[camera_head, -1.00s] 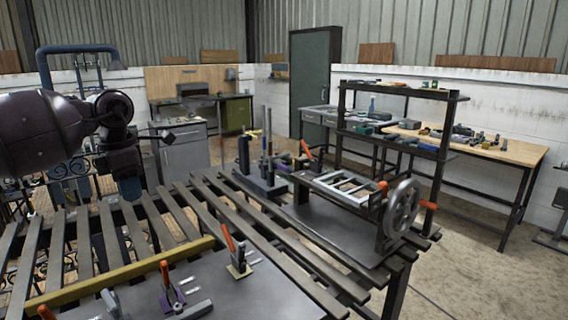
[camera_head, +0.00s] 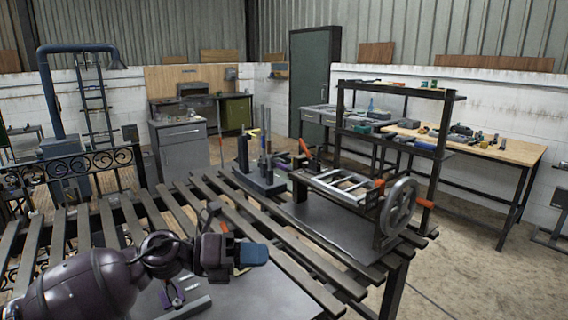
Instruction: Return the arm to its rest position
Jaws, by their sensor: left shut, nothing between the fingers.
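My left arm comes in from the lower left, low over the front of the slatted bench (camera_head: 205,197). My left gripper (camera_head: 254,254) points right above the grey plate (camera_head: 262,292) at the front of the bench. It is shut with nothing in it. The arm hides part of the plate and most of the orange-handled clamps there. A clamp part (camera_head: 178,291) shows just below the arm. My right gripper is not in view.
A bending jig with a handwheel (camera_head: 398,208) stands on the right of the bench. A block with upright posts (camera_head: 258,178) stands behind. Black scrollwork (camera_head: 68,169) stands at the left.

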